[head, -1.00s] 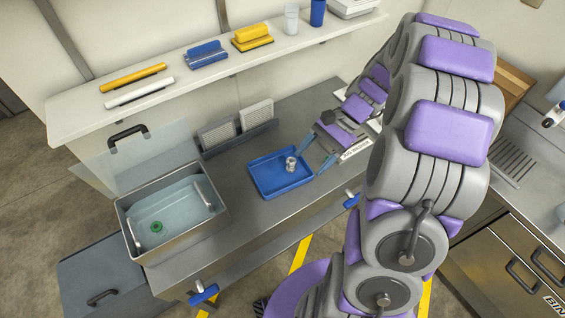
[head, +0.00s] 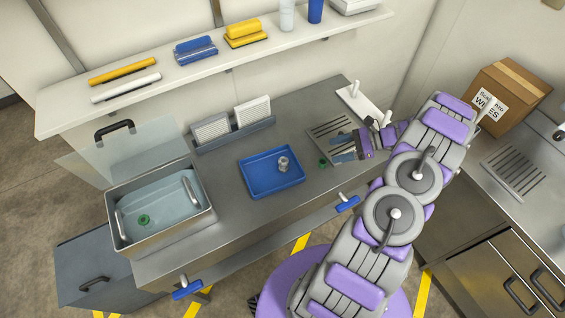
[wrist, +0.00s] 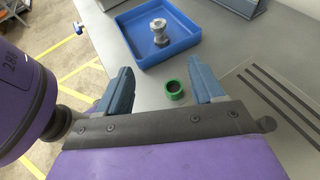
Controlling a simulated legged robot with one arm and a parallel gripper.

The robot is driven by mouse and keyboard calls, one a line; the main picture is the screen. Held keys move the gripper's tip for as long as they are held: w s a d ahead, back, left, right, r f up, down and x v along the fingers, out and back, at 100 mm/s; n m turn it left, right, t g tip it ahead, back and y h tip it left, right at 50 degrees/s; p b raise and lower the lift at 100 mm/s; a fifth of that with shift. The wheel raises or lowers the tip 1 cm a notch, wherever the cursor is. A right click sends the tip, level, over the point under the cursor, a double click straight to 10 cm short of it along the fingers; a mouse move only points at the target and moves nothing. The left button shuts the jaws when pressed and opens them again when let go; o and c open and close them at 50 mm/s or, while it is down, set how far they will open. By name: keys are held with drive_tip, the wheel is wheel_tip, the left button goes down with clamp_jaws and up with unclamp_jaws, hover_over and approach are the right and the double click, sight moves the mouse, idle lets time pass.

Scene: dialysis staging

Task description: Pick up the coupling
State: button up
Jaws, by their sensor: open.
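A silvery metal fitting, which looks like the coupling (head: 284,163), stands upright in the right part of a blue tray (head: 258,187). It also shows in the wrist view (wrist: 159,32), ahead of my gripper and beyond the fingertips. My gripper (head: 334,151) is open and empty, low over the steel counter to the right of the tray. In the wrist view its two blue fingers (wrist: 159,72) are spread wide. A small green ring (wrist: 175,90) lies on the counter between them, nearer the right finger, and seems untouched. The ring shows in the head view (head: 322,162).
A metal bath (head: 165,240) with liquid and another green ring (head: 144,219) stands at the left. A white rack (head: 362,103) with pegs is behind my gripper. A shelf (head: 215,72) overhangs the back. Bare counter (head: 232,215) lies before the tray.

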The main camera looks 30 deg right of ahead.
drive_tip(key=b, duration=0.2)
approach(283, 161)
drive_tip(key=shift+w+a+f, duration=0.1)
drive_tip(key=shift+a+f, duration=0.15)
drive_tip(key=shift+f, duration=0.55)
drive_tip(key=shift+w+a+f, duration=0.4)
drive_tip(key=shift+w+a, duration=0.05)
drive_tip(key=b+x, duration=0.2)
drive_tip(key=x, duration=0.3)
drive_tip(key=shift+a+f, duration=0.25)
drive_tip(key=shift+a, duration=0.05)
drive_tip(key=shift+d, duration=0.1)
drive_tip(key=shift+c, duration=0.8)
drive_tip(key=c, duration=1)
drive_tip(key=shift+o, duration=0.2)
drive_tip(key=shift+r, duration=0.1)
